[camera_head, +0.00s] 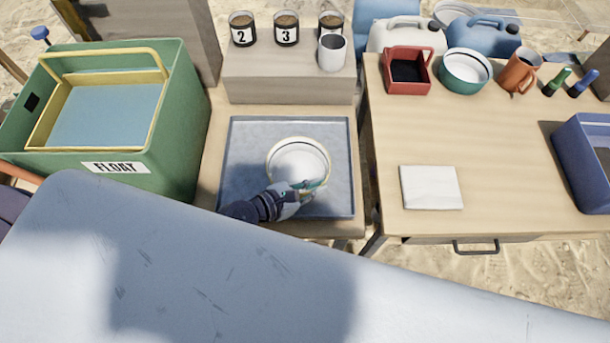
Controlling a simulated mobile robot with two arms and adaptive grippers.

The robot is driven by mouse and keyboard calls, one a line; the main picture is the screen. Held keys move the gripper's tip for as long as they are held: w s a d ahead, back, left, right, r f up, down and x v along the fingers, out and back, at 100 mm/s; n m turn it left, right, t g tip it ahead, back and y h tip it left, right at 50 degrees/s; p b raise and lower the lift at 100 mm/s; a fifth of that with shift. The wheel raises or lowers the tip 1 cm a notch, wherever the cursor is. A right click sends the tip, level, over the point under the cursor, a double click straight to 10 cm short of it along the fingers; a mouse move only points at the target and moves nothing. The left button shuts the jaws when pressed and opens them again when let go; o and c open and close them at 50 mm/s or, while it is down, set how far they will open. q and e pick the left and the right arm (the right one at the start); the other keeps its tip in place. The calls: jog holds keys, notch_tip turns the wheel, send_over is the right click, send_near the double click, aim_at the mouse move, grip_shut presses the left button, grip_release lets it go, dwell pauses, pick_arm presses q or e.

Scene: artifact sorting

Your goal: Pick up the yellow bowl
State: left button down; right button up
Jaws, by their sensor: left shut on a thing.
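The yellow bowl (298,146), pale yellow at the rim and white inside, is on or just above the grey-blue tray (240,135) on the small wooden table. I cannot tell whether it touches the tray. My left gripper (309,188) reaches in from the lower left and is shut on the near rim of the bowl. Its fingers cover part of that rim. My right gripper is out of the picture.
A green bin (180,120) marked FLOAT stands left. Numbered jars (287,30) and a grey cup (332,52) stand on a raised block behind. The right table holds a red box (421,87), teal bowl (455,84), orange mug (514,72) and white slab (431,187).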

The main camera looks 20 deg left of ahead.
pick_arm(q)
jog(key=shift+r, duration=0.15)
notch_tip(320, 180, up, 4)
jog(key=shift+r+p, duration=0.2)
jog(key=shift+p, duration=0.9)
jog(key=s+d+r+p, duration=0.2)
jog(key=s+d+r, duration=0.4)
jog(key=d, duration=0.3)
jog(key=shift+s+d+r, duration=0.15)
jog(key=shift+s+r, duration=0.05)
jog(key=shift+s, duration=0.35)
